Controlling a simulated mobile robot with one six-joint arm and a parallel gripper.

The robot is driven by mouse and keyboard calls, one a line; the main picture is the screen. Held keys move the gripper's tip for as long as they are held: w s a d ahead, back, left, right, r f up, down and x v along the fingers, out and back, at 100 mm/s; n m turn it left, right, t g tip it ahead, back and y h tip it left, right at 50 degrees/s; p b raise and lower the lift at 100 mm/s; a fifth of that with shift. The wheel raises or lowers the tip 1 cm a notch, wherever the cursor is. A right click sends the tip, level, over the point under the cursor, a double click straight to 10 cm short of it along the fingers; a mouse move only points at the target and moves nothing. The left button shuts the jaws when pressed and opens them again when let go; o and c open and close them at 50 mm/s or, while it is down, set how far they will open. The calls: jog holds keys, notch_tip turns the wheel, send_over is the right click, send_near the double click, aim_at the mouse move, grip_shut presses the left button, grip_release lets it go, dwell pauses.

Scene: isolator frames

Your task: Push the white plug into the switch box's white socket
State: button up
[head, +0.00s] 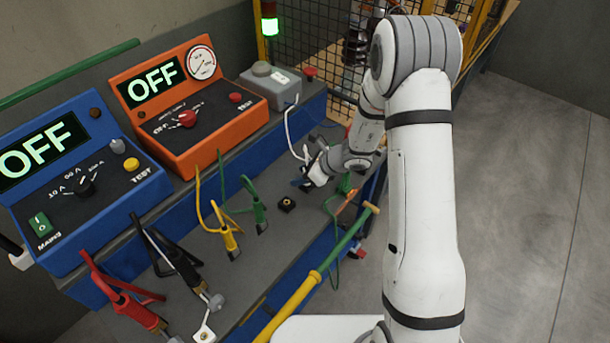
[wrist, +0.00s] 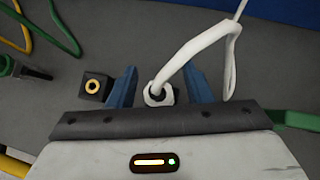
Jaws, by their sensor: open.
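The white plug (wrist: 155,98) is in the wrist view, with its white cable (wrist: 195,48) looping up and to the right. My gripper (wrist: 158,88) is open, with one blue finger on each side of the plug and a gap visible on both sides. A dark block shows partly behind the plug; whether the plug sits in it I cannot tell. In the head view my gripper (head: 307,181) is low over the grey bench top. The grey switch box (head: 268,84) stands at the back of the bench, with a white cable at its right side. I cannot make out its white socket.
A black block with a yellow ring (wrist: 93,87) is just left of my gripper. An orange meter box (head: 188,125) is behind. A yellow pole (head: 296,294) lies along the front.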

jog(key=shift+c, duration=0.4)
grip_shut()
notch_tip(320, 180, up, 10)
dwell(0.6)
